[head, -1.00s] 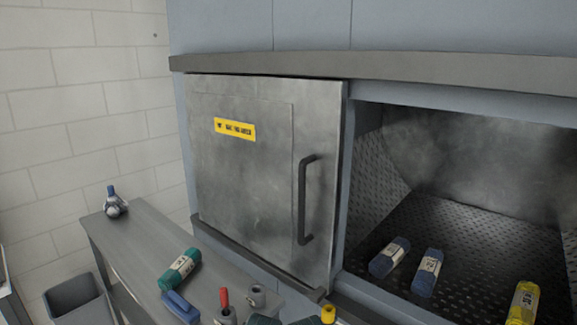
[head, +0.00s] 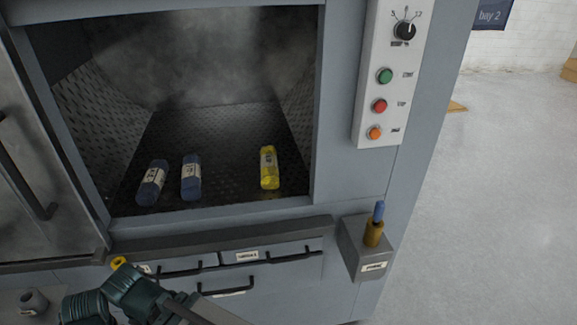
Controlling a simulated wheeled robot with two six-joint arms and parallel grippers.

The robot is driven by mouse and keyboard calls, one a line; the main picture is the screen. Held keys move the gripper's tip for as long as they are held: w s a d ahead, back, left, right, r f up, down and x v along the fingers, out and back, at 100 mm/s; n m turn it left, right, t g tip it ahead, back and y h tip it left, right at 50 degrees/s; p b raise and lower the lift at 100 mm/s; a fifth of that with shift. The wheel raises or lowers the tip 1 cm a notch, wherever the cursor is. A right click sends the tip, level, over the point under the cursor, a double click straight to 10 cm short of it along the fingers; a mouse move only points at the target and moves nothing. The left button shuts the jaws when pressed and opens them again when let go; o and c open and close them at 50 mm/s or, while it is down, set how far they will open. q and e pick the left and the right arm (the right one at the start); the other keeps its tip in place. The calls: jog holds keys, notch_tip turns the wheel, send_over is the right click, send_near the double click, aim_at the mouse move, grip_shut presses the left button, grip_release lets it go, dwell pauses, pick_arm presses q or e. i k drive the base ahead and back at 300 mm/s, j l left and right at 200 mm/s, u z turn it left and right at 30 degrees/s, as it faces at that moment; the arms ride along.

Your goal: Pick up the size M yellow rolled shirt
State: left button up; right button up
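A yellow rolled shirt (head: 269,169) with a pale label band lies on the dark textured floor of the open washer chamber, at its right side. The size on its label is too small to read. Two blue rolled shirts lie to its left, one at the far left (head: 151,183) and one nearer the middle (head: 191,178). A dark green arm of mine shows at the lower left, below and in front of the chamber, apart from the shirts. Neither gripper's fingertips can be made out.
A metal door (head: 35,150) with a handle stands left of the opening. Drawers with dark handles (head: 228,291) are below. A control panel (head: 390,75) with a knob and buttons is at right, above a small holder (head: 365,250). Open floor lies farther right.

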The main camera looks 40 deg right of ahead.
aim_at(269, 179)
jog(key=z, duration=1.4)
